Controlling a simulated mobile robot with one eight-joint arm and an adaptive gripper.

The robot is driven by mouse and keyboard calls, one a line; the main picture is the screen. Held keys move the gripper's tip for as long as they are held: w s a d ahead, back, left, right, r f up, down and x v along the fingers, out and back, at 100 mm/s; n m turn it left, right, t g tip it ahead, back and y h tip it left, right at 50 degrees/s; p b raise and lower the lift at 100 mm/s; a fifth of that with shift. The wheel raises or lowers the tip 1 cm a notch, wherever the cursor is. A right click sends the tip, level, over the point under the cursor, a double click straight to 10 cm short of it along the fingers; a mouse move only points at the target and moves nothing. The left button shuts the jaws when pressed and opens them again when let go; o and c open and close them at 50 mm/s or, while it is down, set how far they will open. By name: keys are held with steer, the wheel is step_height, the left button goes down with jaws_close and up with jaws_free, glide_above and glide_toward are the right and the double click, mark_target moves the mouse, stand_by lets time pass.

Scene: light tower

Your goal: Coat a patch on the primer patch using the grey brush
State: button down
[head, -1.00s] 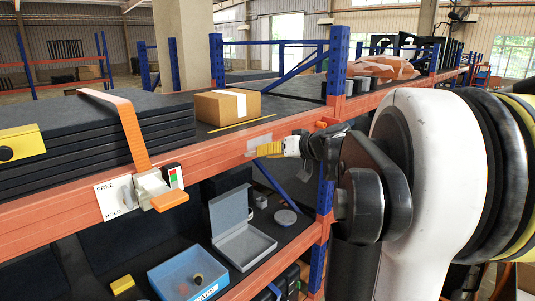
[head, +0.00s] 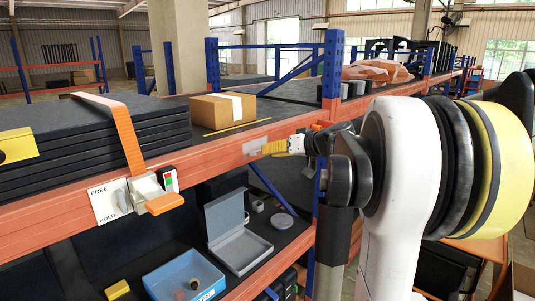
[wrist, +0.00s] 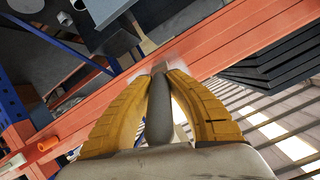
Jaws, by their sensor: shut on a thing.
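The primer patch (head: 258,149) is a pale, greyish patch on the front face of the orange beam, right of the cardboard box. My gripper (head: 270,148) is right in front of it, its yellow fingers pointing left at the beam. In the wrist view, my gripper (wrist: 161,80) is shut on the grey brush (wrist: 159,112), whose thick grey handle lies between the fingers. The brush tip (wrist: 160,68) is at the beam, over a whitish smear that is partly hidden. I cannot tell whether the tip touches the surface.
The orange beam (head: 225,158) runs along the shelf front. A lever latch (head: 150,192) with an orange strap and FREE/HOLD plate (head: 108,198) sits on it at left. The cardboard box (head: 222,110) stands above. A blue bin (head: 185,277) and open grey case (head: 240,246) are below.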

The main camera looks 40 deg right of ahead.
steer(key=a, duration=0.4)
steer(key=shift+s+a+b, duration=0.1)
steer(key=shift+a+b, duration=0.05)
steer(key=shift+b, duration=0.15)
stand_by(1.1)
steer(key=s, duration=0.6)
steer(key=shift+d, duration=0.2)
steer(key=shift+s, duration=0.1)
steer(key=shift+s+d, duration=0.15)
steer(key=shift+s, duration=1.25)
